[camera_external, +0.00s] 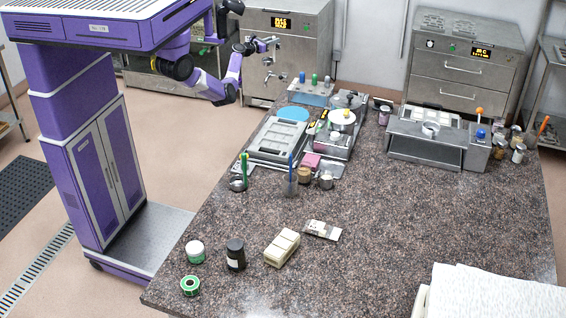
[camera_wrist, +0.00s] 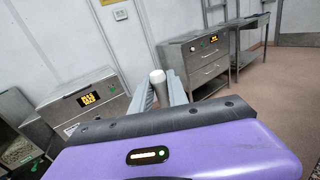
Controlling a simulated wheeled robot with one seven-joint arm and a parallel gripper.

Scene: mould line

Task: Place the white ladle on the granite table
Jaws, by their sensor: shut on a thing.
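My gripper (camera_wrist: 161,92) is shut on a pale, round-ended piece, which I take to be part of the white ladle (camera_wrist: 158,78). It stands up between the two grey fingers in the wrist view. The rest of the ladle is hidden, and I cannot make out its bowl. In the external view my gripper (camera_external: 262,46) is small and raised in front of the back-left oven, beyond the table's far left edge. The granite table (camera_external: 400,220) is speckled brown-grey and fills the middle and right of that view. My gripper is well apart from it.
Moulds and cups, with a grey mould tray (camera_external: 262,150), crowd the table's back left. A metal unit (camera_external: 425,150) stands at its back right. Jars and a cream block (camera_external: 282,248) sit at the front left. The centre and right are mostly clear; white sheets (camera_external: 490,290) lie front right.

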